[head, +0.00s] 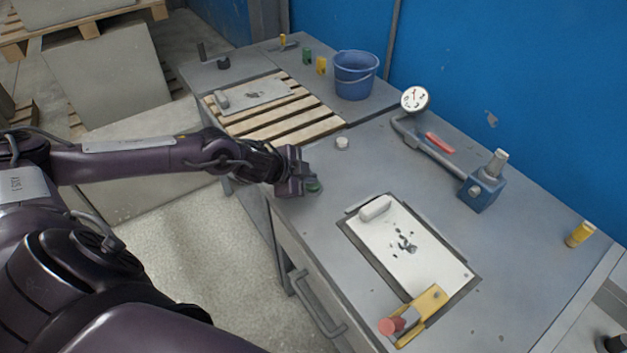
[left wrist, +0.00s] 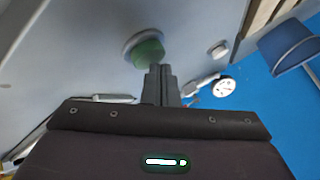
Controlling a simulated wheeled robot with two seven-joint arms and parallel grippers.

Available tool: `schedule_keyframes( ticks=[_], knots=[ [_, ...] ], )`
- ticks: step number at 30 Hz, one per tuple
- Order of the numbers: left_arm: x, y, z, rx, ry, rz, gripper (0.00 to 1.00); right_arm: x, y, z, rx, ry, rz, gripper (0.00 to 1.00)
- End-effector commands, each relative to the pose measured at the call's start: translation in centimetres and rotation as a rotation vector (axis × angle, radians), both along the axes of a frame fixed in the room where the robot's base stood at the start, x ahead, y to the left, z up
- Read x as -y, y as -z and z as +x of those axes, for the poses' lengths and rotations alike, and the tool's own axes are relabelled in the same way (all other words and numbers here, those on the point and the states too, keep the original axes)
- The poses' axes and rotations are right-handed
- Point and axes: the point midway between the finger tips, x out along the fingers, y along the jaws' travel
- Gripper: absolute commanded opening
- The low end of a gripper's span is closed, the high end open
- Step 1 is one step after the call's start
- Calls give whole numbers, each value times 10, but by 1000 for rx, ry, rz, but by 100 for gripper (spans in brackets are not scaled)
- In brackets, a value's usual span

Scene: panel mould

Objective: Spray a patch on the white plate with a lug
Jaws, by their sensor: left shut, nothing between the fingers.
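The white plate (head: 440,262) lies in a dark frame on the near grey bench, with a pale rounded lug (head: 376,208) at its far left end and dark specks on its middle. A second, greyer plate (head: 262,95) with a lug lies on the slatted pallet at the back. My left gripper (head: 303,184) is shut and empty at the bench's left edge. A small green round thing (head: 313,186) is close by it, partly hidden; the left wrist view shows it with a grey rim (left wrist: 147,50), just beyond the fingertips (left wrist: 160,72). I cannot tell whether they touch.
A yellow clamp with a red knob (head: 415,316) sits at the plate's near end. A gauge on an arm (head: 414,99) with a blue base (head: 482,190) stands behind. A blue bucket (head: 356,75) and a small white puck (head: 342,143) stand farther left. The bench between is clear.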

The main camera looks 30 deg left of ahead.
Motion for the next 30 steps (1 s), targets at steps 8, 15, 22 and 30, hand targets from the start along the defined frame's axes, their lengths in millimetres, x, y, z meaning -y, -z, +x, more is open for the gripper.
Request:
schedule_keyframes(
  ticks=[8,15,22,30],
  knots=[
    [0,-3,0,1,0,0,0,0,-4,0,0,0,0,0],
    [0,-14,1,2,-1,0,0,0,-14,0,0,1,0,0],
    [0,-38,0,1,0,0,0,-1,-38,0,0,1,1,0],
    [0,-63,0,1,0,0,0,-2,-63,0,0,2,2,0]
  ],
)
